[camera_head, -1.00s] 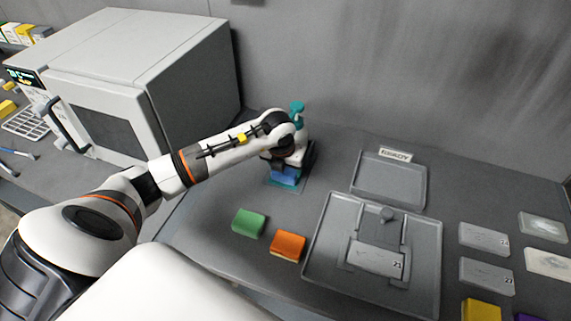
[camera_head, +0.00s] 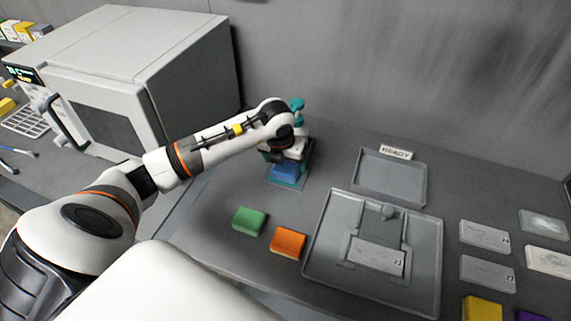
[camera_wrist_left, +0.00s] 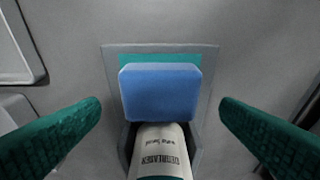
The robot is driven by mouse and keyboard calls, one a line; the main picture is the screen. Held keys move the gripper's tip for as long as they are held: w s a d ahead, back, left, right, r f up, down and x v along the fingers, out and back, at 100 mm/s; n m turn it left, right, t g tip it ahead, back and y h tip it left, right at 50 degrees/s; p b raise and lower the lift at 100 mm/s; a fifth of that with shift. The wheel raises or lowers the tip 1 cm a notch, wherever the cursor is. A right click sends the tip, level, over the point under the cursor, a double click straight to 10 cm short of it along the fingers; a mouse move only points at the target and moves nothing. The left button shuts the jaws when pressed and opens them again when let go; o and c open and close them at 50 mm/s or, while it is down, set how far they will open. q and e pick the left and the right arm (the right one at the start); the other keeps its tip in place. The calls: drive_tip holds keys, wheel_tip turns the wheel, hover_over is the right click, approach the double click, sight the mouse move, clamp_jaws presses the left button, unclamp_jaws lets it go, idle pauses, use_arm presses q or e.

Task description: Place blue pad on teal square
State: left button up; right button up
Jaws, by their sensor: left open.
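The blue pad (camera_head: 285,172) rests on the teal square (camera_head: 287,183) beneath my left gripper (camera_head: 284,158). In the left wrist view the blue pad (camera_wrist_left: 160,92) covers most of the teal square (camera_wrist_left: 207,61), whose edge shows behind it and at its side. My left gripper (camera_wrist_left: 160,125) is open, its two green fingers wide apart on either side and clear of the pad. A white labelled bottle (camera_wrist_left: 160,150) stands right by the pad in that view. My right gripper is in no view.
A green pad (camera_head: 249,221) and an orange pad (camera_head: 288,243) lie in front. A large grey tray (camera_head: 318,262) and a READY tray (camera_head: 390,178) lie to the right. A white oven (camera_head: 120,60) stands at the left. Bench between the oven and the pads is clear.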

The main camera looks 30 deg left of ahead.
use_arm(q)
drive_tip(key=b+v, duration=0.1)
drive_tip(key=v, duration=0.8)
drive_tip(key=shift+r+b, duration=0.3)
drive_tip(key=shift+r, duration=0.05)
idle(0.5)
